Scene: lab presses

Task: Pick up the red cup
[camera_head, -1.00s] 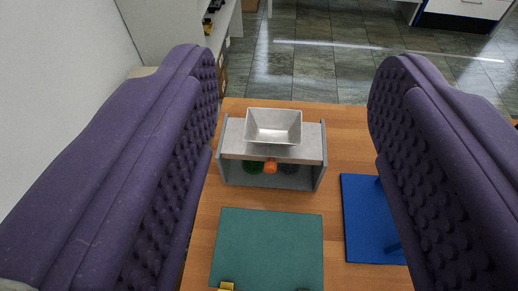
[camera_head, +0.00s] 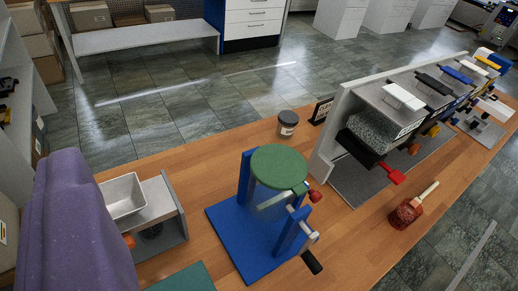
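A red, mottled vessel (camera_head: 404,213), which looks like the red cup, stands on the wooden bench at the right, near its front edge. A pale stick or handle slants up to the right from it. Nothing held is visible.
A grey press row (camera_head: 345,130) with levers runs behind the cup. A dark jar (camera_head: 288,123) stands at the back. A grey hopper box (camera_head: 160,215) sits at left.

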